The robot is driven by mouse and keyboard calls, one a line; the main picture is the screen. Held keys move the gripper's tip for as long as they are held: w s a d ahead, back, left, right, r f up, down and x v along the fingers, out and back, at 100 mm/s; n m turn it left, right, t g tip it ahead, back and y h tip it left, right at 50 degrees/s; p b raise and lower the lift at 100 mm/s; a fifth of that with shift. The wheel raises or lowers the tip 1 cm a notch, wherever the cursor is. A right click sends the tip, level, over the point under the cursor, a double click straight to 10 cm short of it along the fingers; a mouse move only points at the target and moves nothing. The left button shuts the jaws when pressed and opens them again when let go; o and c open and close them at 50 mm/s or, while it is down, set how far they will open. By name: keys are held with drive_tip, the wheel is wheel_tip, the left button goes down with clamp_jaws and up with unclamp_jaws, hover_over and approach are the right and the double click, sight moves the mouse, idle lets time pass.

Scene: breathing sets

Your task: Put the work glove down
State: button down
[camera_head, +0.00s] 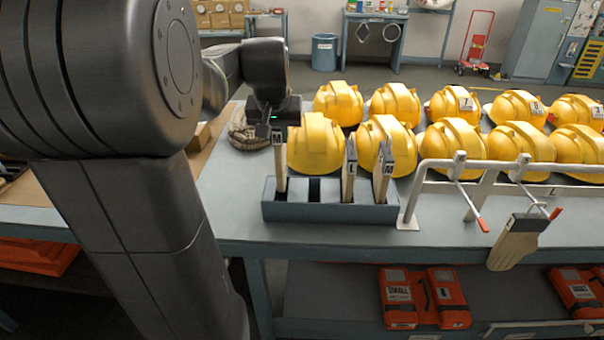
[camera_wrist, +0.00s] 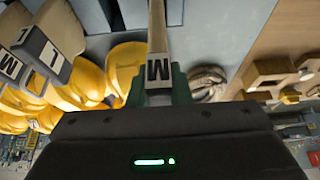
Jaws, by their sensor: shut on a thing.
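The work glove (camera_head: 281,170) is a flat beige piece with an M tag at its top. My gripper (camera_head: 277,131) is shut on its tagged end and holds it upright. Its lower end is at the leftmost slot of a grey slotted holder (camera_head: 330,213); I cannot tell whether it touches the bottom. In the wrist view the glove (camera_wrist: 158,30) runs away from the green fingers (camera_wrist: 158,92), its M tag between them. Two similar gloves, tagged L (camera_head: 349,172) and M (camera_head: 382,172), stand in slots farther right. The slot between shows dark and empty.
Rows of yellow helmets (camera_head: 315,145) stand just behind the holder. To the right, a white rail rack (camera_head: 430,165) carries a hanging beige glove (camera_head: 514,247) at the table's front edge. Orange cases (camera_head: 445,298) lie on the shelf below.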

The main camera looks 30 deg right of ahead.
sight(279, 157)
drive_tip(key=shift+f+p, duration=0.3)
drive_tip(key=shift+f, duration=3.2)
drive_tip(key=shift+f, duration=0.25)
drive_tip(key=c, duration=1.3)
unclamp_jaws()
drive_tip(key=shift+r, duration=0.1)
drive_tip(key=shift+c, duration=0.2)
drive_tip(key=shift+s+a+r, duration=0.1)
drive_tip(key=shift+s+r, duration=0.05)
drive_tip(key=shift+r, duration=0.4)
drive_tip(key=b+v, duration=0.1)
drive_tip(key=v, duration=1)
drive_tip(key=shift+s, duration=0.15)
